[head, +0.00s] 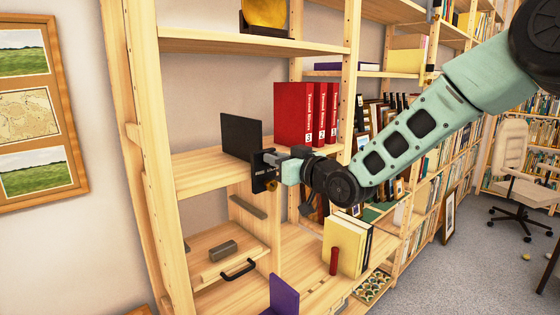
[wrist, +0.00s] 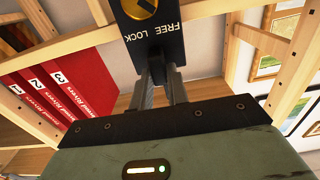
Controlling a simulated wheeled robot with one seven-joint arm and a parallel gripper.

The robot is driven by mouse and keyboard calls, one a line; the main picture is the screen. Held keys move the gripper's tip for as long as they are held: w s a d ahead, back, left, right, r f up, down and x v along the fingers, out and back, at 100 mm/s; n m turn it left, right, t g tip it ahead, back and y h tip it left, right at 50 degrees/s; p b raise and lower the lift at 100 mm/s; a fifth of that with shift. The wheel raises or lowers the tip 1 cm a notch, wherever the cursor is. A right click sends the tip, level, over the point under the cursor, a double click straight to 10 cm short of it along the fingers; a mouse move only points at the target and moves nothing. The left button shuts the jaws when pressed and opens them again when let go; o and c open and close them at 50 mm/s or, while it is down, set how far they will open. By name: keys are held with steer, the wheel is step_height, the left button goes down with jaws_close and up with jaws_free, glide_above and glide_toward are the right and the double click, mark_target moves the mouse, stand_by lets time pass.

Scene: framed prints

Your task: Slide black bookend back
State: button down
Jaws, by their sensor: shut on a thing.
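The black bookend (head: 240,135) stands upright on the middle shelf, left of the red numbered binders (head: 306,113) and apart from them. Its black front plate (head: 262,172) is at the shelf's front edge; the wrist view shows this plate (wrist: 152,45) marked FREE and LOCK, with a yellow knob (wrist: 140,6). My gripper (head: 274,160) is at the plate, and its fingers (wrist: 163,75) are close together and shut on part of the bookend.
Wooden uprights flank the bay, one at the left (head: 148,150) and one right of the binders. A shelf board (head: 245,43) runs above. Below are a black handle (head: 238,270), cream books (head: 346,243) and a purple bookend (head: 284,295). Bare shelf lies left of the bookend.

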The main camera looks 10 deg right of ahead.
steer(key=c, duration=1.4)
jaws_free()
steer(key=shift+o, duration=0.2)
steer(key=b+v, duration=0.4)
steer(key=v, duration=1.3)
steer(key=shift+s+d, duration=0.15)
steer(key=shift+s, duration=0.05)
steer(key=s+a+f+g+h, duration=0.2)
steer(key=s+f+g+h, duration=0.25)
steer(key=s+f, duration=0.35)
steer(key=s+a+f+g+h, duration=0.25)
steer(key=s+f+g, duration=0.25)
steer(key=s+f, duration=0.25)
steer(key=s+d+f+g+h, duration=0.2)
steer(key=s+g, duration=0.3)
steer(key=s, duration=0.7)
steer(key=shift+s+d+n+h, duration=0.15)
steer(key=shift+s+n+h, duration=0.15)
steer(key=shift+h, duration=0.2)
